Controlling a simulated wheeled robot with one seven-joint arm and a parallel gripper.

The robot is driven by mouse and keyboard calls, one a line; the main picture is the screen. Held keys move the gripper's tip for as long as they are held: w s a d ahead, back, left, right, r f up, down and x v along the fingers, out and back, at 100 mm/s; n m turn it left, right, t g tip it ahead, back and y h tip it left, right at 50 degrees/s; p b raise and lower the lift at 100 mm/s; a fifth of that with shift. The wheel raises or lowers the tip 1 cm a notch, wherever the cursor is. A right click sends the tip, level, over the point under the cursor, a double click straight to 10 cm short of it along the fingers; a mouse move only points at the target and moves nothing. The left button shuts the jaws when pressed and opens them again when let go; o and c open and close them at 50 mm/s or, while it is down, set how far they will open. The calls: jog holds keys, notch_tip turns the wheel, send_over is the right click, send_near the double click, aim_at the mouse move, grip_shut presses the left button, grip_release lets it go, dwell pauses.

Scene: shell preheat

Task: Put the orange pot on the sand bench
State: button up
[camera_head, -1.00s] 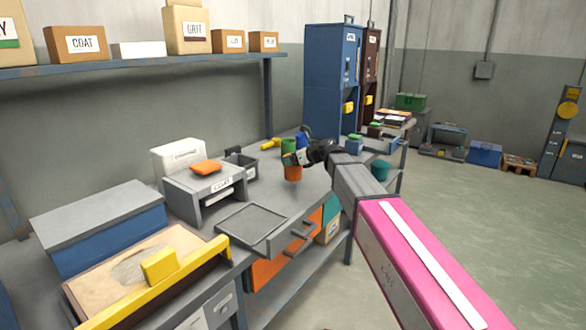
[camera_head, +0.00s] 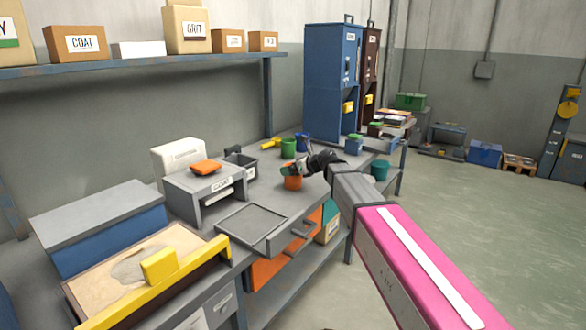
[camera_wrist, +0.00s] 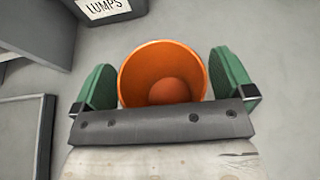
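The orange pot (camera_head: 293,183) is over the grey bench top, right of the flat grey tray. My gripper (camera_head: 292,170) is on it from above. Whether the pot's base touches the bench is hard to tell. A sand-filled box (camera_head: 105,290) with a yellow bar and yellow block is at lower left.
A grey flat tray (camera_head: 252,224) and a grey machine (camera_head: 203,189) stand between the pot and the sand box. A blue-sided box (camera_head: 95,225) stands behind the sand.

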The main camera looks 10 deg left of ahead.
jog(key=shift+r, duration=0.1)
jog(key=v, duration=1.2)
jog(key=s+d+f+n+g+h, duration=0.1)
jog(key=s+d+f+n+h, duration=0.25)
jog(key=d+f+n, duration=0.45)
jog(key=s+d+f+n+g+h, duration=0.1)
jog(key=s+d+f+n+h, duration=0.25)
jog(key=d+f, duration=0.7)
jog(key=s+d+f+n+g+h, duration=0.3)
jog(key=s+d+f+n+h, duration=0.2)
jog(key=s+d+f+n, duration=0.6)
jog(key=s+d+f, duration=0.2)
jog(key=d, duration=0.3)
jog(key=shift+s+h, duration=0.25)
jog(key=shift+h, duration=0.05)
jog(key=shift+a, duration=0.1)
